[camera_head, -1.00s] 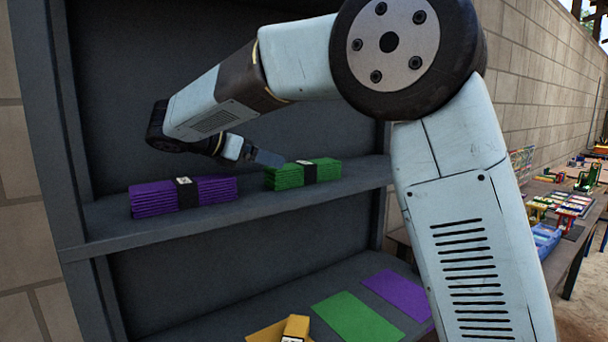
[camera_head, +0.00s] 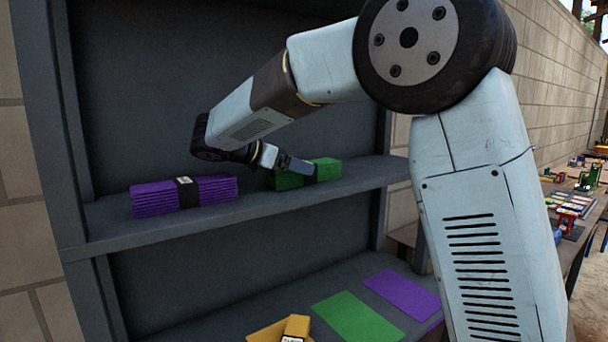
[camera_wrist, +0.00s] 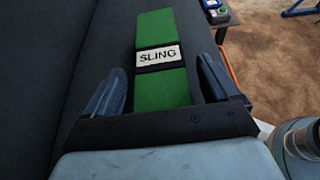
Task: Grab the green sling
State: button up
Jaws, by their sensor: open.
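The green sling (camera_head: 325,170) is a folded stack with a dark band, lying on the upper shelf to the right of the purple one. In the wrist view the green sling (camera_wrist: 155,30) has a white label reading "SLING" on its band. My gripper (camera_head: 308,172) is at the sling, partly covering it in the head view. In the wrist view my gripper (camera_wrist: 160,85) is open, with one finger on each side of the sling's near part. I cannot tell whether the fingers touch it.
A purple folded stack (camera_head: 155,199) lies on the same shelf (camera_head: 260,203), to the left. On the lower shelf are a yellow piece (camera_head: 296,327), a flat green sheet (camera_head: 358,317) and a flat purple sheet (camera_head: 400,292). A cluttered table stands at the right.

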jog(key=shift+c, duration=0.3)
jog(key=c, duration=1.4)
jog(key=shift+o, duration=0.2)
